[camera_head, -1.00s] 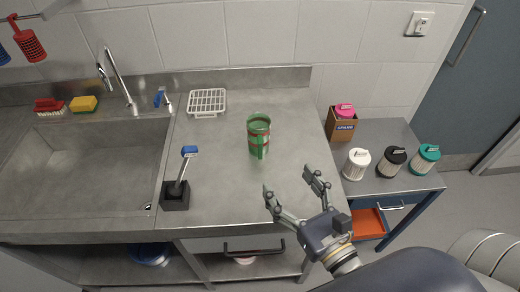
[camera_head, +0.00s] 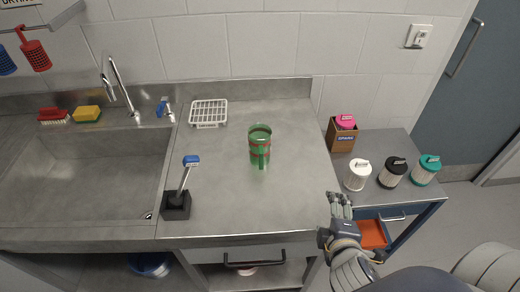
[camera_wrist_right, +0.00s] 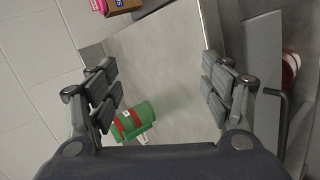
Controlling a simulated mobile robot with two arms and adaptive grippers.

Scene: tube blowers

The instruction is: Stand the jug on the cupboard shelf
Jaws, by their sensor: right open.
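The green jug (camera_head: 260,146) with red bands stands upright on the steel counter, right of the sink, its handle towards the front. In the right wrist view the jug (camera_wrist_right: 134,121) shows at the lower left, partly behind a finger. My right gripper (camera_head: 341,200) is open and empty at the counter's right front corner, apart from the jug. In the right wrist view its two fingers (camera_wrist_right: 162,92) are spread wide. The cupboard shelf cannot be clearly made out; an open lower shelf (camera_head: 205,275) shows under the counter. My left gripper is not in view.
A brush in a black holder (camera_head: 176,206) stands on the counter left of the jug. A white rack (camera_head: 209,113) lies behind. A side table (camera_head: 395,204) at the right holds several lidded canisters and a cardboard box (camera_head: 341,136). The counter's front right is clear.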

